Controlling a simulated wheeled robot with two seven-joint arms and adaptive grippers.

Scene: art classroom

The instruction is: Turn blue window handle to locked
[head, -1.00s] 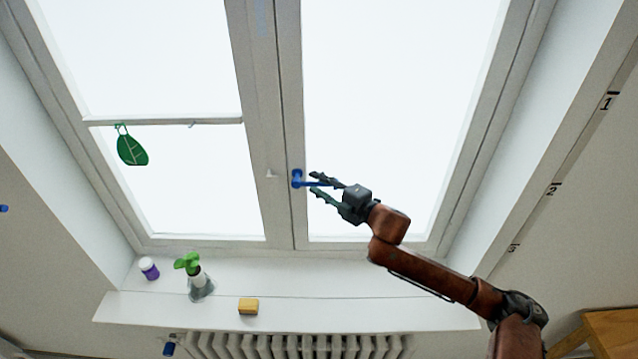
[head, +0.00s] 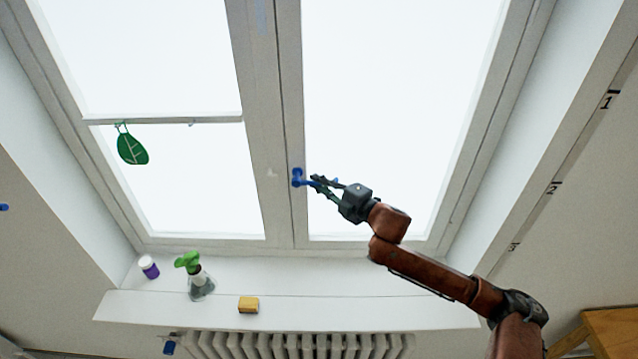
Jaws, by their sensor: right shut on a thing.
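The blue window handle (head: 297,178) is mounted on the white window frame between the two panes. Its lever points sideways to the right, roughly horizontal. My right gripper (head: 318,182) reaches in from the lower right and is shut on the lever. The fingers cover part of the lever, and a little blue shows beyond them. My left gripper is not in view.
The white sill (head: 385,312) below holds a purple jar with a white lid (head: 148,267), a plant in a vase (head: 200,284) and a yellow block (head: 248,305). A green leaf ornament (head: 131,149) hangs on the left pane. A radiator (head: 290,345) stands below.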

